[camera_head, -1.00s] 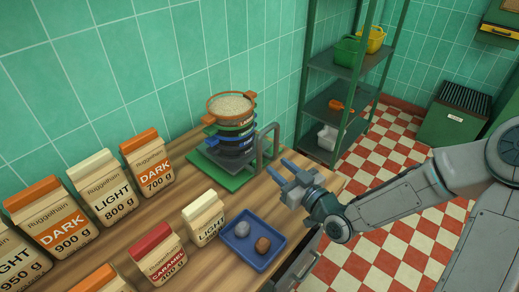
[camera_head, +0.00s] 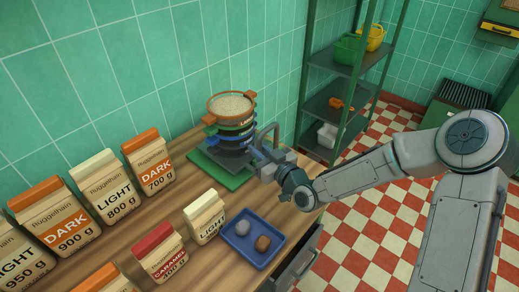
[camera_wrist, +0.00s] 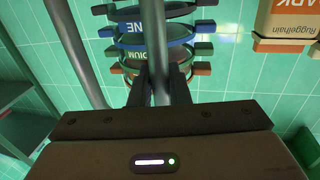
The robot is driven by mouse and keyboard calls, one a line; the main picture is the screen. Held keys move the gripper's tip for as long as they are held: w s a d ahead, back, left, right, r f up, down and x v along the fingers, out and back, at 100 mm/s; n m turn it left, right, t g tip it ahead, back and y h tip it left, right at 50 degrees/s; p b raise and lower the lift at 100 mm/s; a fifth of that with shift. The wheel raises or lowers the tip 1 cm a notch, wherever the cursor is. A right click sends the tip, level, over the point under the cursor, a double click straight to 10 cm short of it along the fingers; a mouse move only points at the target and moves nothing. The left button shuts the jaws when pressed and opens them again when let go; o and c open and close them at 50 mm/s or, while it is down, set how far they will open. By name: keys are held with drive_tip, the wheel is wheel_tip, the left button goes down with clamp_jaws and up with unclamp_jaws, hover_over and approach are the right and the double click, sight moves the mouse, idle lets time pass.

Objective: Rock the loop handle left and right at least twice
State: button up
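The grey loop handle (camera_head: 275,135) stands upright at the right of the sieve stack, on the green base (camera_head: 216,170). The stack has a copper-rimmed top sieve (camera_head: 232,104) full of pale grains, with green, blue and dark sieves below. My gripper (camera_head: 262,160) is at the loop's near side. In the wrist view, one grey bar of the loop handle (camera_wrist: 157,45) runs between the two dark fingers (camera_wrist: 159,88), which sit close on either side of it and look shut on it. The bar's lower part is hidden behind my gripper body.
A blue tray (camera_head: 228,241) with a grey and a brown lump lies in front. Paper bags, such as a small LIGHT bag (camera_head: 205,217) and a DARK bag (camera_head: 148,160), stand to the left. A green shelf rack (camera_head: 342,75) stands beyond the counter's right end.

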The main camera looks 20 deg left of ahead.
clamp_jaws()
drive_tip(key=shift+s+a+f+n+b, duration=0.1)
drive_tip(key=shift+s+f+n+b, duration=0.3)
drive_tip(key=shift+b, duration=0.8)
drive_tip(key=shift+s+a+n+b, duration=0.1)
drive_tip(key=shift+s+n+b, duration=0.25)
drive_tip(key=shift+b, duration=0.3)
drive_tip(key=o, duration=0.7)
unclamp_jaws()
